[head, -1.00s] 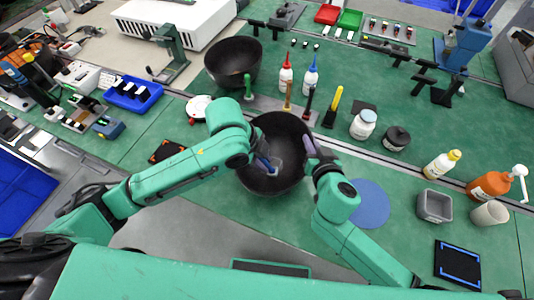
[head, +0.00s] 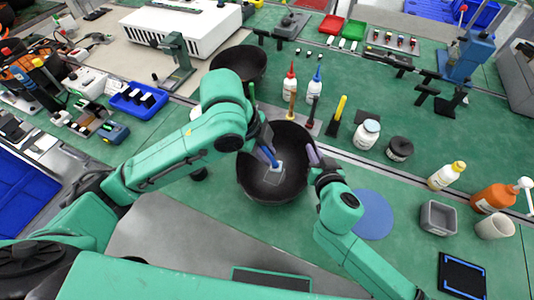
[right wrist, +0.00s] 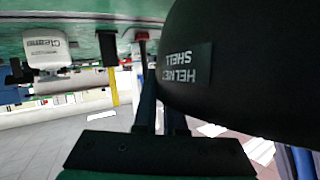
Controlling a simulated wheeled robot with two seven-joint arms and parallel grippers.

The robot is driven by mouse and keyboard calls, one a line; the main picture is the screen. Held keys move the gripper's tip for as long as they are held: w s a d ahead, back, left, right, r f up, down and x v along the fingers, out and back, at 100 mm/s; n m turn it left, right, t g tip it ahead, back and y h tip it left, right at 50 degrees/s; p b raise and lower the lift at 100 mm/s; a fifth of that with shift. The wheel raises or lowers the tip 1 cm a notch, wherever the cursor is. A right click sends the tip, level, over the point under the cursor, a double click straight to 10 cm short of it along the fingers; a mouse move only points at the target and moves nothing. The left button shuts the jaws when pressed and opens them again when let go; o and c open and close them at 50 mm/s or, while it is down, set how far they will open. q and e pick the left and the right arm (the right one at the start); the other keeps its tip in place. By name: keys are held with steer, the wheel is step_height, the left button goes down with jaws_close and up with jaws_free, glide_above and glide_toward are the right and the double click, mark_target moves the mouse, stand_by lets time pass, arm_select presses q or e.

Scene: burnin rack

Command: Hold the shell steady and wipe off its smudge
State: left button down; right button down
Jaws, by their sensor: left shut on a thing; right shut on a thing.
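The shell is a black bowl (head: 262,190), open side up, at the middle of the bench's near side. In the right wrist view its outer side (right wrist: 245,70) carries a "HELMET SHELL" label. My right gripper (head: 314,157) is shut on its right rim. My left gripper (head: 270,157) reaches inside from the upper left, shut on a small whitish wipe (head: 277,167) close to the inner wall. A faint greyish square patch (head: 272,179) shows on the inside just below the wipe. I cannot tell whether it is the smudge, or whether the wipe touches the wall.
A second black bowl (head: 240,62) stands behind. Glue bottles (head: 290,84), upright tools (head: 337,115), a white jar (head: 366,134) and a black jar (head: 399,148) stand behind and right of the shell. A blue disc (head: 370,214) lies to its right.

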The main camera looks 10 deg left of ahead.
steer(key=c, duration=0.9)
jaws_free()
steer(key=v, duration=1.2)
